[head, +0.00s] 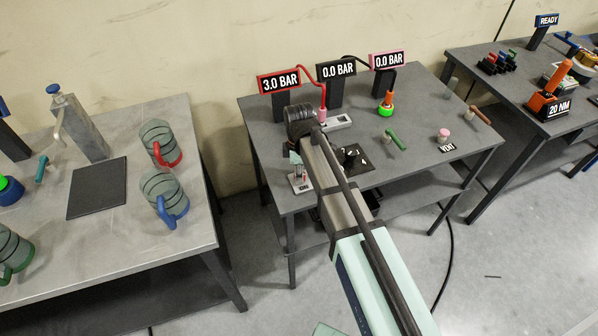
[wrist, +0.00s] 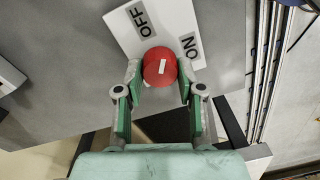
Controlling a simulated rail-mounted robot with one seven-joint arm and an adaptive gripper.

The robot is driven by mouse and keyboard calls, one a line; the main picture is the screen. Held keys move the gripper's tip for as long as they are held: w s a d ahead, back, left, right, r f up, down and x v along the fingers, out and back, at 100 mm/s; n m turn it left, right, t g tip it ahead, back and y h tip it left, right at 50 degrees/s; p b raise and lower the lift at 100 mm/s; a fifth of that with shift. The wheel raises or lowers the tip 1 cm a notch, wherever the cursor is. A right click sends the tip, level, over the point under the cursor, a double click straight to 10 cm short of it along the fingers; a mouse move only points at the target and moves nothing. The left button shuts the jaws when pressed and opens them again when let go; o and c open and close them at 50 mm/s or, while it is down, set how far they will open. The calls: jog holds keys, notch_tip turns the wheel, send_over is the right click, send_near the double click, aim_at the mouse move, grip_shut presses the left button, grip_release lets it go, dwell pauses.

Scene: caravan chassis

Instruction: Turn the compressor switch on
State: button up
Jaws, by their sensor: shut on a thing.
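The compressor switch is a round red knob (wrist: 153,75) with a short white mark, on a white plate (wrist: 122,32) lettered OFF and ON. In the wrist view, OFF is above and left of the knob and ON is to its right. The mark stands nearly upright in the picture; which label it points to is hard to tell. My gripper (wrist: 160,70) has a green-padded finger on each side of the knob and is shut on it. In the head view, the switch plate (head: 301,187) is at the front left of the middle table; my arm partly hides this area.
The middle table (head: 425,100) carries gauges reading 3.0 BAR (head: 279,82), 0.0 BAR (head: 337,69) and 0.0 BAR (head: 389,60). A black knob (head: 352,156) stands right of my arm. The left table (head: 110,225) holds coloured-handled jugs. A gap separates these tables.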

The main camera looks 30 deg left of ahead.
jog(key=m, duration=0.6)
jog(key=shift+m, duration=0.3)
jog(key=m, duration=0.5)
jog(key=shift+w+d, duration=0.1)
dwell(0.3)
jog(key=o, duration=1.1)
jog(key=shift+o, duration=0.2)
notch_tip(320, 180, up, 12)
jog(key=shift+w, duration=0.2)
